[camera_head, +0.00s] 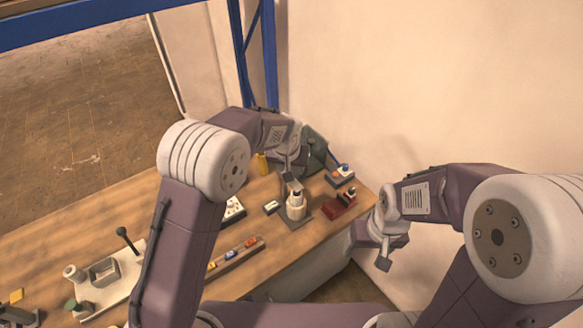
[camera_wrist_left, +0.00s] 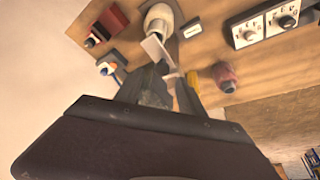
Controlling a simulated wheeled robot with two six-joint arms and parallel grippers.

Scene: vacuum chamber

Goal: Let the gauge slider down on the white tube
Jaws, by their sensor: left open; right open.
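The white tube (camera_head: 296,204) stands upright on a dark base plate near the table's far right corner. In the left wrist view the tube (camera_wrist_left: 161,18) is at the top, seen past the fingers. My right gripper (camera_head: 384,254) is open and empty, off the table's right edge.
A dark red block (camera_head: 338,208) with a knob stands right of the tube, and a button box (camera_head: 340,176) behind it. A knob panel (camera_wrist_left: 265,22) and a reddish round item (camera_wrist_left: 224,74) are nearby. A strip of coloured blocks (camera_head: 236,256) lies nearer. The wall is close behind.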

